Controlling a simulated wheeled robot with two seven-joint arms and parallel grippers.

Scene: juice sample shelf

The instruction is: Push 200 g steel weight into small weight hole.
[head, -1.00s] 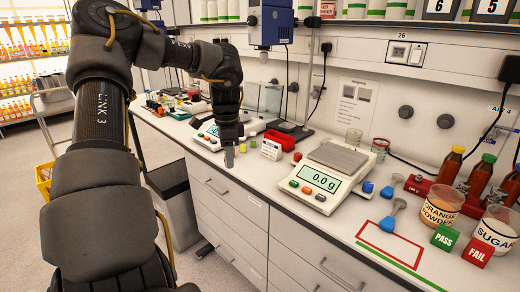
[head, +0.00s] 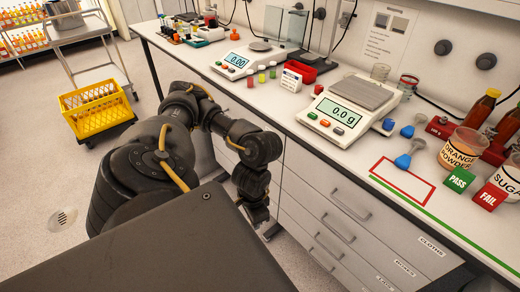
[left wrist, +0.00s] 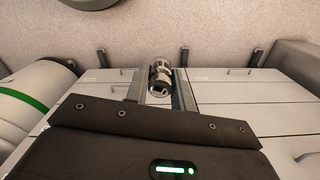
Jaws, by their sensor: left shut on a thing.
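A shiny steel weight (left wrist: 160,80) sits between the two fingers of my left gripper (left wrist: 160,88) in the left wrist view. The gripper is shut on it. In the head view my left gripper (head: 257,212) hangs below the bench top, in front of the drawers. The weight cannot be made out there. I cannot pick out a small weight hole in either view. My right gripper is not in view.
The white bench (head: 277,104) holds a balance reading 0.0 g (head: 352,108), a second scale (head: 243,63), small coloured vials (head: 261,75) and a red-outlined rectangle (head: 402,184). A yellow crate (head: 97,118) is on a trolley. Open floor lies at left.

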